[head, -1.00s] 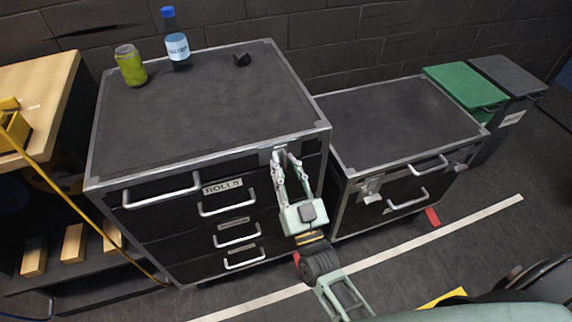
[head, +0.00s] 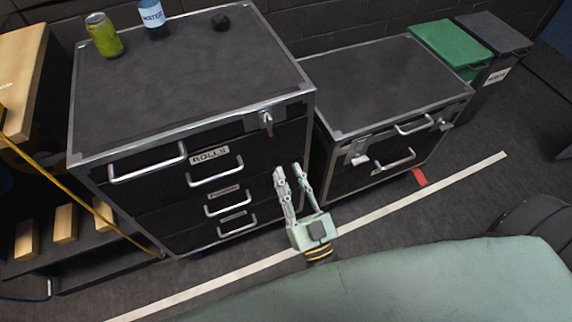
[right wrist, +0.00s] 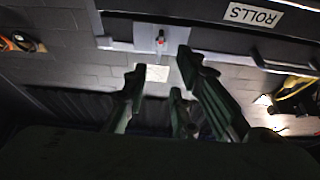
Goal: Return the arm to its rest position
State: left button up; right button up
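My right gripper (head: 288,170) is in front of the large dark cabinet, below its top right corner. Its two fingers are apart with nothing between them, and they also show apart in the right wrist view (right wrist: 159,68). The silver latch (head: 266,119) with a small red tip is on the cabinet front above the fingertips. It also shows beyond the fingers in the right wrist view (right wrist: 160,42). The gripper looks clear of it. My left gripper is not in view.
The large cabinet (head: 150,98) has several handled drawers. On top are a green can (head: 103,36), a water bottle (head: 154,18) and a small dark object (head: 220,21). A lower cabinet (head: 385,85) stands to the right. The floor in front looks clear.

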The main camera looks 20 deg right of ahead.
dwell(0.5)
jog(key=s+f+n+g+y, duration=0.15)
jog(key=f+g, duration=0.25)
jog(key=f, duration=0.7)
jog(key=s+f+g, duration=0.3)
jog(key=f, duration=0.7)
jog(key=s+f+n+g, duration=0.1)
jog(key=s+f+g, duration=0.25)
jog(key=f, duration=0.75)
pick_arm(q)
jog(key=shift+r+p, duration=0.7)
pick_arm(e)
jog(key=s+d+f+g, duration=0.2)
jog(key=s+f, duration=0.3)
jog(key=s, duration=0.3)
jog(key=s+d+f+g+h, duration=0.1)
jog(key=s+d+f+g, duration=0.2)
jog(key=s+f+g, duration=0.2)
jog(key=s+d+f+g+h, duration=0.1)
jog(key=s+d+f+g, duration=0.2)
jog(key=s+f, duration=0.4)
jog(key=s+g, duration=0.1)
jog(key=s, duration=0.3)
jog(key=shift+s+d, duration=0.25)
jog(key=shift+s, duration=0.05)
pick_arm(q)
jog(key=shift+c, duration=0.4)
